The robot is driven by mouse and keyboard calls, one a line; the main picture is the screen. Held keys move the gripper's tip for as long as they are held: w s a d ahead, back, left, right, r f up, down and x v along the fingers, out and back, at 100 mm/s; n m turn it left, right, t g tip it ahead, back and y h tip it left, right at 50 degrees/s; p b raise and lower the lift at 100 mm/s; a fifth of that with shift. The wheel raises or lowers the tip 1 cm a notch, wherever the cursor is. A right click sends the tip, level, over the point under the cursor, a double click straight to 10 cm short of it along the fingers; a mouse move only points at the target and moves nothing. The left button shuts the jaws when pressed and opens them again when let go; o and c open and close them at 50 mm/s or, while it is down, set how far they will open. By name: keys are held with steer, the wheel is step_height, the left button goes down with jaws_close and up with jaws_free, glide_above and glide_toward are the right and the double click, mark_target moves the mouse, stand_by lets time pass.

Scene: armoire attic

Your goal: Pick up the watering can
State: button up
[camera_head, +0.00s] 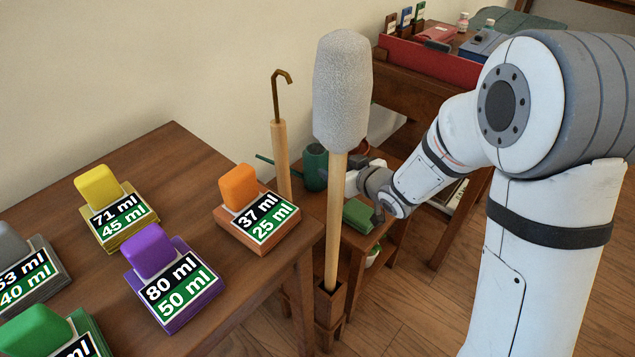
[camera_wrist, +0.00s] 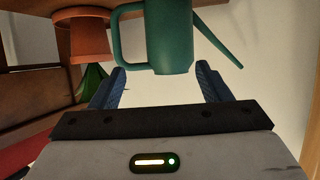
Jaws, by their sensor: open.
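The teal-green watering can (camera_head: 315,167) stands on a low wooden table behind the duster's pole in the head view, its spout pointing left. In the wrist view, the watering can (camera_wrist: 172,38) appears upside down just beyond my gripper (camera_wrist: 161,74), handle at left and spout at right. The blue fingers are spread apart, one on each side of the can's lower edge in the picture. Nothing is held between them. In the head view the fingertips are mostly hidden by the duster's pole; I cannot tell whether they touch the can.
A grey-headed duster (camera_head: 343,90) stands upright in front of the low table, with a hooked cane (camera_head: 281,155) beside it. A terracotta pot (camera_wrist: 88,42) is close to the can. A desk (camera_head: 165,185) with labelled coloured blocks fills the left. A red tray (camera_head: 430,62) is behind.

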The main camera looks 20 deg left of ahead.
mark_target(324, 165)
steer(key=shift+s+a+f, duration=0.1)
steer(key=shift+a+f, duration=0.45)
steer(key=shift+f, duration=0.05)
steer(key=shift+a+f+y, duration=0.15)
steer(key=shift+a+y, duration=0.15)
steer(key=b+x, duration=0.3)
steer(key=x, duration=0.4)
steer(key=shift+b, duration=0.3)
steer(key=shift+c, duration=0.3)
steer(key=c, duration=0.7)
steer(key=shift+r, duration=0.3)
steer(key=shift+c, duration=0.4)
